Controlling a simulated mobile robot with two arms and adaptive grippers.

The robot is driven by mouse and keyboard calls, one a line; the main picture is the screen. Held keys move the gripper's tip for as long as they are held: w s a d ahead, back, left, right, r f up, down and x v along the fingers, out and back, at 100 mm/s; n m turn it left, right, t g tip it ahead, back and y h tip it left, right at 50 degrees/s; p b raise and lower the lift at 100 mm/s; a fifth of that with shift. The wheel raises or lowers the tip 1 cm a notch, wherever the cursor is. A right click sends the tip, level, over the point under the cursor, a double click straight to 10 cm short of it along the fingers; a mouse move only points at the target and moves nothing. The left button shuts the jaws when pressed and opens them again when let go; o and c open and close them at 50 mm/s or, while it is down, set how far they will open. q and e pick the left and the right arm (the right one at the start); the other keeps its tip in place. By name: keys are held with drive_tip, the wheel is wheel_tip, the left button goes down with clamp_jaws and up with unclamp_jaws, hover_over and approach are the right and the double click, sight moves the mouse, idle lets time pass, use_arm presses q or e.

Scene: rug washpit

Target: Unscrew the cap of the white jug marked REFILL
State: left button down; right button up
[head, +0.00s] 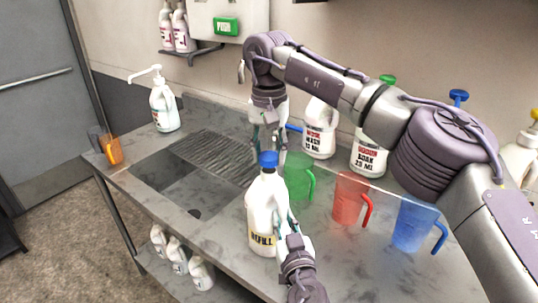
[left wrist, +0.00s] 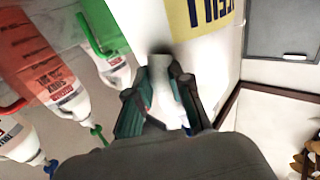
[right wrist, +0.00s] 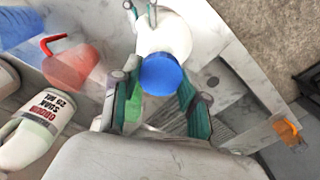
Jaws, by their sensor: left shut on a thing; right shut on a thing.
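The white jug marked REFILL (head: 262,215) stands upright on the grey counter, with its yellow label facing front. Its blue cap (head: 268,159) sits at the jug's mouth and also shows in the right wrist view (right wrist: 162,75). My left gripper (head: 287,224) is shut on the jug's handle (left wrist: 163,88) at the jug's right side. The label also shows in the left wrist view (left wrist: 208,10). My right gripper (head: 268,146) comes down from above, with its fingers on either side of the blue cap, shut on it. The threads under the cap are hidden.
Green (head: 299,175), red (head: 351,198) and blue (head: 414,224) measuring jugs stand right of the REFILL jug. Labelled white jugs (head: 319,130) stand behind. A sink (head: 185,185) is at left, with a pump bottle (head: 163,108) and an orange cup (head: 113,150) beyond.

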sight(269, 156)
drive_tip(key=shift+r, duration=1.6)
use_arm(q)
drive_tip(key=c, duration=1)
unclamp_jaws()
